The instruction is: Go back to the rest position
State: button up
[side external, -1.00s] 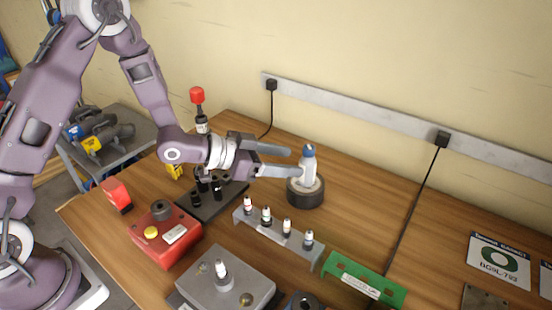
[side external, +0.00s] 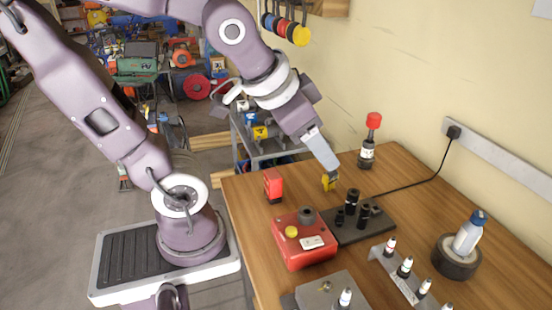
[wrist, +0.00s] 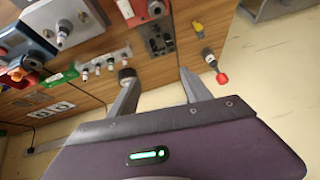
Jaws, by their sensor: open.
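My gripper (side external: 326,152) hangs over the back left part of the wooden table, above the small yellow item (side external: 330,182). In the wrist view the two fingers of my gripper (wrist: 157,85) stand apart with nothing between them. The bottle with the silver body and blue cap (side external: 468,233) stands on a black round base (side external: 456,258) at the right. A rack of small vials (side external: 408,272) is in front of it.
A red box with a yellow button (side external: 304,240), a black tray with dark cylinders (side external: 358,223) and a red block (side external: 273,186) stand on the table (side external: 245,215). A red-topped bottle (side external: 368,142) stands at the back. A tool cart (side external: 262,140) is behind.

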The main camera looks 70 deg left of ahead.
jog(key=s+d+g+h, duration=0.1)
jog(key=s+d, duration=0.1)
jog(key=s, duration=0.6)
jog(key=shift+f+n, duration=0.15)
jog(key=shift+n, duration=0.15)
